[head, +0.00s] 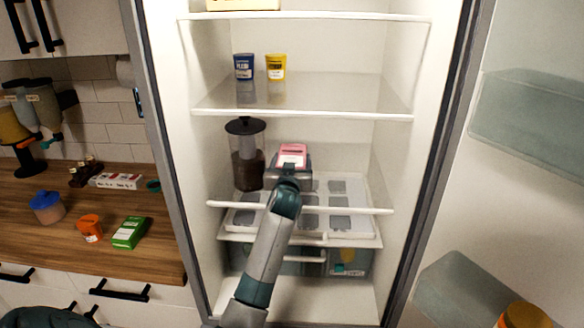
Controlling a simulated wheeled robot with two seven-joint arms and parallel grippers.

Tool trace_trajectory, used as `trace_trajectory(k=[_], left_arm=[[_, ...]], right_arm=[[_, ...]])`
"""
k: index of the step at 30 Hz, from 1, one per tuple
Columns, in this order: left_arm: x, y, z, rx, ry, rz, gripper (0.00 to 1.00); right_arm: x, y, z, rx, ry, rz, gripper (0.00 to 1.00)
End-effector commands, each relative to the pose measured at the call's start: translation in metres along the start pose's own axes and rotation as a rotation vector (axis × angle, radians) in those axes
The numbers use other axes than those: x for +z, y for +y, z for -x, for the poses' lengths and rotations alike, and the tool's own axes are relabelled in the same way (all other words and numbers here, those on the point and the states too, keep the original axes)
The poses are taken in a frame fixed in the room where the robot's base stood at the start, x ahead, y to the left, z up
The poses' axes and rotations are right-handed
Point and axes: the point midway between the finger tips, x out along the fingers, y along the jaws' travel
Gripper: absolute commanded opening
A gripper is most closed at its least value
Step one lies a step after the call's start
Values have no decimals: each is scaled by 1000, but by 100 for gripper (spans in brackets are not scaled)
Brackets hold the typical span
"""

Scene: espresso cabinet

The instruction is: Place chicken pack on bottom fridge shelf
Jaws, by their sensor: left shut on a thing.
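The pink and white chicken pack (292,155) is inside the open fridge, held at the far end of my left arm. My left gripper (291,172) is shut on it, and the gripper hides the pack's lower part. The pack is above the bottom fridge shelf (362,226), behind its white front rail. I cannot tell whether it touches anything below. My right gripper is not in view.
A dark-lidded container (246,155) stands just left of the pack. A white tray (350,188) with grey compartments lies behind the rail. A blue cup (243,66) and a yellow cup (276,66) stand on the shelf above. The fridge door (530,190) is open at right.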

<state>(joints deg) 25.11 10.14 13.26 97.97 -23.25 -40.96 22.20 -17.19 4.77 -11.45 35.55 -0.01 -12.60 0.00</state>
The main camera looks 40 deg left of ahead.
Motion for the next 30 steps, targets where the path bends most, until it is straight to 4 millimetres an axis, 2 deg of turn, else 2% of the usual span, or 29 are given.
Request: trace_trajectory(k=[3,7,20,21,30], left_arm=[[12,0,0,0,-1,-1,31],[24,0,-1,0,0,-1,31],[29,0,-1,1,2,0,31],[29,0,-1,0,-1,-1,74],[29,0,-1,0,-1,-1,74]], right_arm=[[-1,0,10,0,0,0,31],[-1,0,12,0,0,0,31],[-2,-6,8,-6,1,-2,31],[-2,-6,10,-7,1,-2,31],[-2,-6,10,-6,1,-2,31]])
